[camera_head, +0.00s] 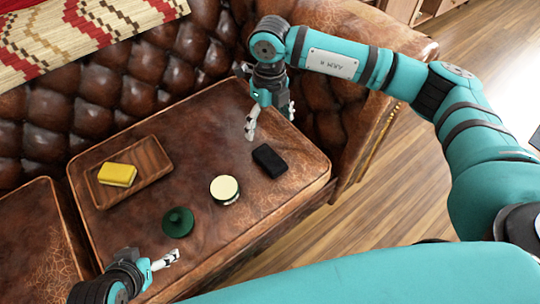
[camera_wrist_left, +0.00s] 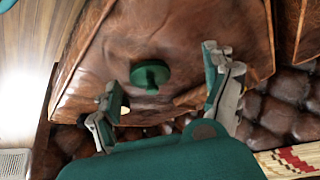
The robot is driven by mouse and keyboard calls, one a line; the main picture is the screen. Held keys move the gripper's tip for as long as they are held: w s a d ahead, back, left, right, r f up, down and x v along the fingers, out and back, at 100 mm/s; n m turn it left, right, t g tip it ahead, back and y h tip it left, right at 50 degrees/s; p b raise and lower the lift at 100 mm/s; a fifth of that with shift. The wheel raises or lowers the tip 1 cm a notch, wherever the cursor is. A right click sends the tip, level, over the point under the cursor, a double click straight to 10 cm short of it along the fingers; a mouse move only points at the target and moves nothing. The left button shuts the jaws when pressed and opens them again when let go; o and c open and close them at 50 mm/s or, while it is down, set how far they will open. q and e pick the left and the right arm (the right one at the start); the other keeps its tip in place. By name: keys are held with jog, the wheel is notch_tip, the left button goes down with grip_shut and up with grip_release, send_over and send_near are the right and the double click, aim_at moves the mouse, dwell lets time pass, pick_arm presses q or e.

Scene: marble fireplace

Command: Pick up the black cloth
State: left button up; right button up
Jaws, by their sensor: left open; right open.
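The black cloth (camera_head: 269,159) is a small, dark, folded-looking block lying on the brown leather seat cushion (camera_head: 215,125), toward its right side. My right gripper (camera_head: 268,120) is open and empty above the cushion, just behind the cloth in the picture and apart from it. My left gripper (camera_head: 168,260) is at the cushion's front edge, far to the left of the cloth. In the left wrist view its fingers (camera_wrist_left: 165,92) are spread with nothing between them. The cloth cannot be made out in that view.
A green round lid-like piece with a knob (camera_head: 178,221) and a round cream-topped container (camera_head: 225,189) lie on the cushion. A wooden tray (camera_head: 150,155) holds a yellow sponge (camera_head: 117,174). The tufted sofa back and right armrest (camera_head: 350,140) bound the seat.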

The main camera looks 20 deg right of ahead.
notch_tip(320, 180, down, 5)
jog(key=b, duration=0.3)
send_over(269, 157)
jog(key=f, duration=0.6)
jog(key=shift+d+f, duration=0.2)
jog(key=shift+f, duration=0.65)
notch_tip(269, 157, down, 4)
jog(key=shift+a+f+b, duration=0.15)
jog(key=shift+b, duration=0.7)
pick_arm(q)
jog(key=w+d+r+t+h, duration=0.3)
jog(key=w+d+r+t, duration=0.2)
jog(key=w+r+t, duration=0.6)
notch_tip(269, 157, up, 4)
jog(key=shift+w+d+r+m+t+h, duration=0.2)
jog(key=shift+w+m+t+h, duration=0.1)
jog(key=shift+w+t+h, duration=0.15)
pick_arm(e)
jog(key=c, duration=1.2)
